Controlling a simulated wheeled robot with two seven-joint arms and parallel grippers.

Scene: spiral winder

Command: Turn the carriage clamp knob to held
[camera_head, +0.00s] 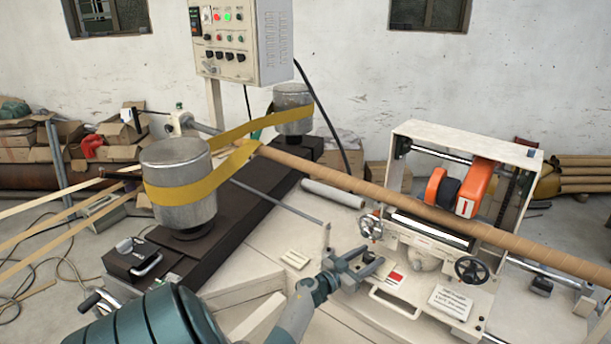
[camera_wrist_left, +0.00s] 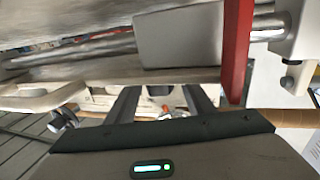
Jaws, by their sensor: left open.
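The white carriage (camera_head: 415,262) stands on the right of the winder, under a brown spiral-wound tube. A dark handwheel (camera_head: 472,270) is on its front and a second, greyer one (camera_head: 371,227) at its left corner. A small dark knob (camera_head: 368,257) shows right by my left gripper; I cannot tell which is the clamp knob or how it is set. My left gripper (camera_head: 372,263) is open at the carriage's front left, its jaws close to the small knob; contact is unclear. In the left wrist view, its two fingers (camera_wrist_left: 163,108) are apart. My right gripper is not in view.
The brown tube (camera_head: 400,197) crosses above the carriage. A white handle bar (camera_head: 410,312) sticks out at the front. Two metal drums with a yellow belt (camera_head: 205,185) stand left. A control box (camera_head: 240,40) is behind. In the left wrist view, a red strip (camera_wrist_left: 235,50) is close.

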